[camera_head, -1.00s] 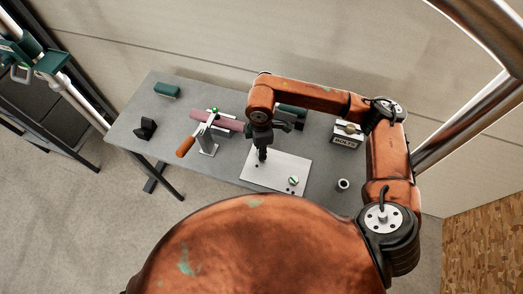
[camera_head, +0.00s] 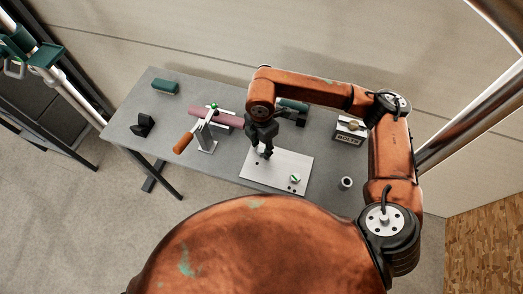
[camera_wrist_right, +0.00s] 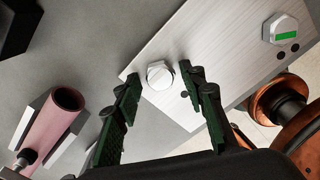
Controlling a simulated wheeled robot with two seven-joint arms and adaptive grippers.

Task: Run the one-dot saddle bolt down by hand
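The one-dot saddle bolt (camera_wrist_right: 160,75) has a plain silver hex head and stands at the pale metal plate's (camera_head: 288,160) far left corner, with one dark dot (camera_wrist_right: 184,95) beside it. My right gripper (camera_wrist_right: 158,84) is open, pointing down over the plate, with a ribbed finger on either side of the bolt head and gaps showing. Whether the head is fully seated cannot be told. A second bolt (camera_wrist_right: 285,28) with a green mark sits beside two dark dots; it also shows in the head view (camera_head: 295,178).
On the grey table (camera_head: 225,170), a pink tube (camera_head: 229,118) lies near a clamp with an orange handle (camera_head: 184,143). A labelled bolt box (camera_head: 349,131), a small cup (camera_head: 346,183), a green block (camera_head: 165,87) and a black block (camera_head: 143,124) stand around.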

